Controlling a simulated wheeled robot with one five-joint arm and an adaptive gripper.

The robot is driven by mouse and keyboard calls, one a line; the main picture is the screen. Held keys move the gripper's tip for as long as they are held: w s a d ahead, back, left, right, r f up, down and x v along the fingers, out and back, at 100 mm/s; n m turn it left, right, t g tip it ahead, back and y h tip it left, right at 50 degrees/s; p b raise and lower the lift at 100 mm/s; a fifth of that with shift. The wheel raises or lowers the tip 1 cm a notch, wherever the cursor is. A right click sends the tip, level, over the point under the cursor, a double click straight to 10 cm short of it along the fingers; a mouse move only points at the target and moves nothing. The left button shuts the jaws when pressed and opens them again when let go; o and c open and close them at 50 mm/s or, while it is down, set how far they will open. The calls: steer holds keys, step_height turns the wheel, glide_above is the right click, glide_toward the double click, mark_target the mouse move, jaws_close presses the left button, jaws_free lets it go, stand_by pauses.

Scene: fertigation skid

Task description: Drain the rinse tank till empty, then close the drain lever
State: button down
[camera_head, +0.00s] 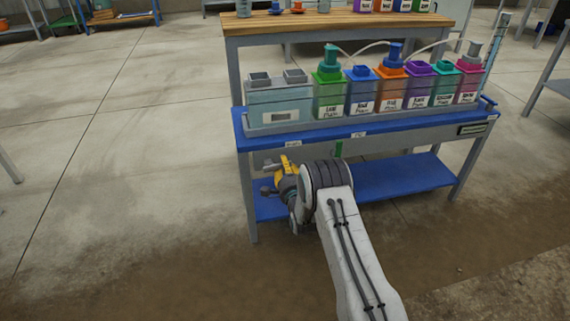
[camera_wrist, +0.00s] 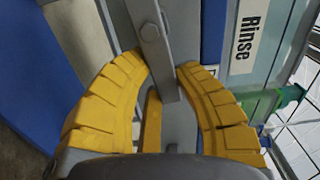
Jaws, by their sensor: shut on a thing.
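My gripper (camera_wrist: 162,76) has two ribbed yellow fingers. They are shut on a flat grey lever (camera_wrist: 160,60) with a bolt head at its upper part. In the head view my gripper (camera_head: 288,166) is just below the blue shelf's front edge, near its left end. The lever is not clear there behind my wrist. A white label reading "Rinse" (camera_wrist: 248,38) is on a pale teal panel (camera_wrist: 275,62) to the right of the fingers. The tank's liquid level cannot be made out.
A blue-topped bench (camera_head: 400,122) carries a grey two-lidded unit (camera_head: 278,108) and several coloured bottles with labels. A lower blue shelf (camera_head: 405,180) lies behind my arm.

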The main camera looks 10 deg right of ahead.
steer(key=shift+a+f+m, duration=0.15)
steer(key=shift+f+m, duration=0.15)
steer(key=shift+m, duration=0.3)
steer(key=c, duration=0.9)
jaws_free()
steer(key=shift+f, duration=0.1)
steer(key=shift+s, duration=5.95)
